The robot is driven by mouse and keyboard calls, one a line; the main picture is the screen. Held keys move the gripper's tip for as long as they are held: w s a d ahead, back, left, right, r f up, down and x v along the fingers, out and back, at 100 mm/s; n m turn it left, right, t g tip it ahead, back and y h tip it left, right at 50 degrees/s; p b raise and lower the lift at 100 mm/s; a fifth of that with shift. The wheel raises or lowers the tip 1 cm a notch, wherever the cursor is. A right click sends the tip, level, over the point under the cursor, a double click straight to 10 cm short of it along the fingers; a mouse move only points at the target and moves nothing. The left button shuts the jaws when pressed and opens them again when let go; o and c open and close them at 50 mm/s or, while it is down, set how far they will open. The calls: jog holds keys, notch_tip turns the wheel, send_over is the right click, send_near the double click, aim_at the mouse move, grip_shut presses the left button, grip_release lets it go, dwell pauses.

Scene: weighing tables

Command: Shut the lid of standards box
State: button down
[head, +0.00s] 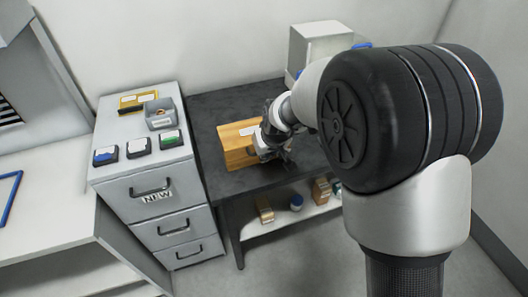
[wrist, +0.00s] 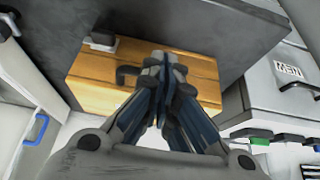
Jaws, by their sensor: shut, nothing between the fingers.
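The standards box is a light wooden box (head: 238,133) on the dark table, in the middle of the head view. In the wrist view the wooden box (wrist: 90,75) shows a broad wooden face with a dark handle (wrist: 126,72). I cannot tell from these views how far its lid stands open. My gripper (head: 284,158) is at the right side of the box in the head view. In the wrist view my gripper (wrist: 168,64) has its fingers together and empty, in front of the wooden face beside the handle. Contact cannot be made out. My arm hides the box's right part.
A grey drawer cabinet (head: 148,190) stands left of the dark table (head: 207,104), with several small items and a grey bin (head: 162,114) on top. A white box-shaped unit (head: 312,42) stands behind my arm. The lower shelf (head: 262,226) holds several small things.

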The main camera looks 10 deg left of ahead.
jog(key=s+d+r+m+p, duration=0.2)
jog(key=s+d+r+m, duration=0.1)
jog(key=s+d+r, duration=1.3)
jog(key=s+d+r+m+h, duration=0.2)
jog(key=s+d+m+h, duration=0.1)
jog(key=s+d, duration=0.8)
jog(key=shift+s+d+r+m, duration=0.2)
jog(key=shift+s+m, duration=0.2)
jog(key=shift+s, duration=0.75)
jog(key=shift+a, duration=0.1)
